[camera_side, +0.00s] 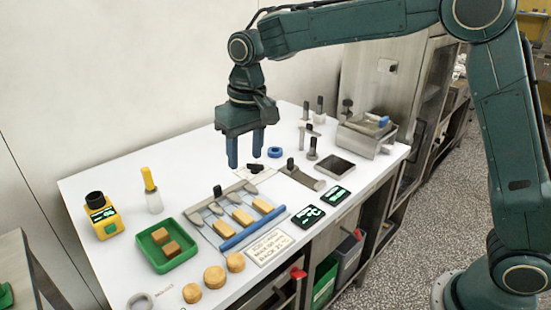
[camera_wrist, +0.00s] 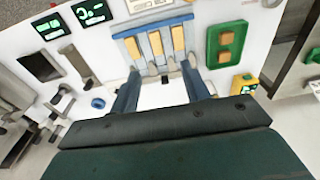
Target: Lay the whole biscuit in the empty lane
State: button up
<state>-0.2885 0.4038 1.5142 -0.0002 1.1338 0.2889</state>
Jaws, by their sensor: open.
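My gripper (camera_side: 245,160) is open, with its two blue fingers pointing down above the back of the table and nothing between them. In the wrist view my gripper (camera_wrist: 160,76) also shows open and empty. The rack of lanes (camera_side: 207,232) has a blue bar along its front. Three oblong tan biscuits lie on it: a left one (camera_side: 221,229), a middle one (camera_side: 242,216) and a right one (camera_side: 262,205). Three round tan pieces (camera_side: 215,277) lie in front of the rack. I cannot tell which biscuit is whole or which lane is empty.
A green tray (camera_side: 189,259) with two brown blocks stands left of the rack. A yellow device (camera_side: 104,222) and a yellow-handled brush (camera_side: 152,190) are behind it. A sign (camera_side: 268,247), two black displays (camera_side: 308,217), a dark square tray (camera_side: 334,167) and upright tools stand around.

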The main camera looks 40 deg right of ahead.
jog(key=s+d+r+t, duration=0.1)
jog(key=s+d+r, duration=0.4)
jog(key=s, duration=0.2)
jog(key=s+d+t, duration=0.1)
jog(key=s+d, duration=0.3)
jog(key=s, duration=0.7)
jog(key=s+d+f+t, duration=0.1)
jog(key=s+d, duration=0.4)
jog(key=s, duration=0.6)
jog(key=shift+s+f+t, duration=0.15)
jog(key=shift+s+t, duration=0.1)
jog(key=shift+t, duration=0.55)
